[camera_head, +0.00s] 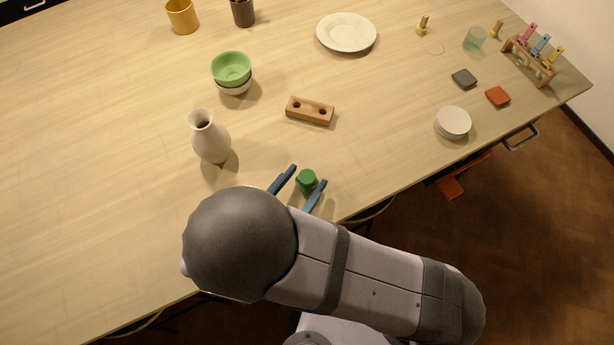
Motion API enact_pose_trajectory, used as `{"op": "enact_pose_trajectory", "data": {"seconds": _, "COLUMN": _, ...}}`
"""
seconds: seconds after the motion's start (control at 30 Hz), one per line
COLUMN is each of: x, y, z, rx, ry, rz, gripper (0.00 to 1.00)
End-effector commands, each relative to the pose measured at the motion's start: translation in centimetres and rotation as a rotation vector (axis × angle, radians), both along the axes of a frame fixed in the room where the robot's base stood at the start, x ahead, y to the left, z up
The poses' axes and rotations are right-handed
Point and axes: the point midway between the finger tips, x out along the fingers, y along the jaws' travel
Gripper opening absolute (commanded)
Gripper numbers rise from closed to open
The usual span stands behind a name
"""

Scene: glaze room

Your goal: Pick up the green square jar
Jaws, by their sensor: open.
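The green jar (307,180) stands on the table near its front edge. Its top looks rounded from this angle, and I cannot tell whether its body is square. My gripper (304,186) is open, with one blue finger to the left of the jar and the other to its lower right. The jar shows between the fingers, apart from the left one. I cannot tell whether the right finger touches it or how high the fingers are above the table. My arm hides the table below the gripper.
A white vase (211,138) stands left of the gripper. A wooden block with two holes (310,111) lies behind the jar. Green and white stacked bowls (232,70) stand farther back. Small white dishes (453,122) lie at the right. The table (370,150) is clear right of the jar.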

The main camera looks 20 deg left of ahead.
Motion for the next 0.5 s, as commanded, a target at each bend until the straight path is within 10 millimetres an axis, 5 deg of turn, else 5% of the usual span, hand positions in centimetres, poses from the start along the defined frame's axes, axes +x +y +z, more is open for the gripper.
{"op": "enact_pose_trajectory", "data": {"seconds": 0.47, "x": 1.9, "y": -0.4, "z": -0.7, "rx": 0.002, "ry": 0.001, "rz": -0.001, "gripper": 0.52}}
{"op": "enact_pose_trajectory", "data": {"seconds": 0.5, "x": 1.9, "y": -0.4, "z": -0.7, "rx": 0.002, "ry": 0.001, "rz": -0.001, "gripper": 0.42}}
